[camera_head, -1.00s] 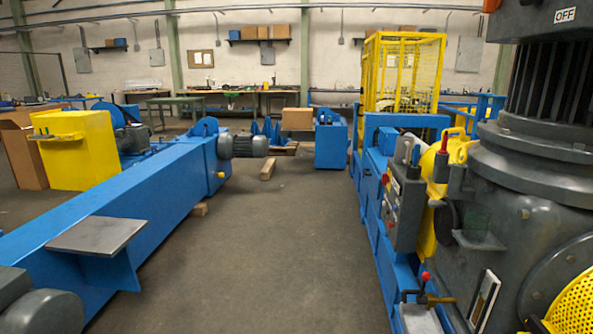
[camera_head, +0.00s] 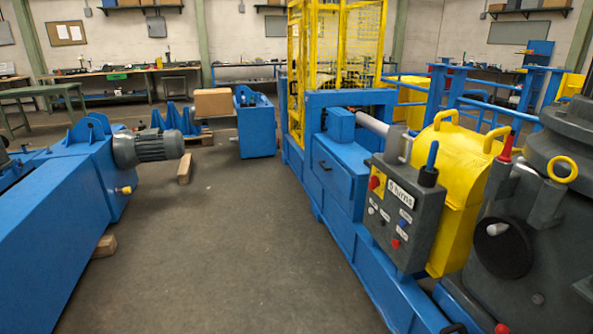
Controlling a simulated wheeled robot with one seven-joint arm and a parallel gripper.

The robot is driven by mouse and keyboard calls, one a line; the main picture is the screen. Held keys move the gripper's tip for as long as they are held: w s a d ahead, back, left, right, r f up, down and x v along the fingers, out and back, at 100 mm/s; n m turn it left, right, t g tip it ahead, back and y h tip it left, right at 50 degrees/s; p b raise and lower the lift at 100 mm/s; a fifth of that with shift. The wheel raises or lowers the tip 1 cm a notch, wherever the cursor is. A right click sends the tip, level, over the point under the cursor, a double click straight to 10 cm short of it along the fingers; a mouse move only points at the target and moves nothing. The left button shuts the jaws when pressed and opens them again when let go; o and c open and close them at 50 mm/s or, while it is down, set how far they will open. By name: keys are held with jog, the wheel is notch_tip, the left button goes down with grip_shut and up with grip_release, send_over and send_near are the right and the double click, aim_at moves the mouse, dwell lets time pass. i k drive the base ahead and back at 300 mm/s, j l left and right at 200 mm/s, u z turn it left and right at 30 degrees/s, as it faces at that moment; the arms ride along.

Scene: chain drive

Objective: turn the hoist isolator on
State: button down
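No part is clearly marked as the hoist isolator in this view. A grey control box (camera_head: 402,212) stands at the right on the blue machine frame. It has a red knob on a yellow plate (camera_head: 376,182), several small buttons and a white label that seems to end in "turns". A blue-handled lever (camera_head: 431,160) stands upright at its top right corner. A red-handled lever (camera_head: 505,147) stands further right, by a dark round knob (camera_head: 499,229). My gripper is not in view.
The blue machine frame (camera_head: 345,185) with a yellow guard (camera_head: 458,168) and yellow cage (camera_head: 333,65) lines the right. A blue beam (camera_head: 45,235) with a grey motor (camera_head: 150,148) lies left. Grey floor (camera_head: 225,255) between them is clear, apart from wooden blocks (camera_head: 184,168) near the beam.

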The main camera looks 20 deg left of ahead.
aim_at(374, 182)
jog(key=i+j, duration=0.45)
jog(key=i+j+u, duration=0.1)
jog(key=i+j, duration=0.3)
jog(key=i, duration=0.3)
jog(key=i+j+z, duration=0.1)
jog(key=i+j, duration=1)
jog(key=j, duration=0.15)
jog(key=i+j+z, duration=0.15)
jog(key=i+j, duration=0.45)
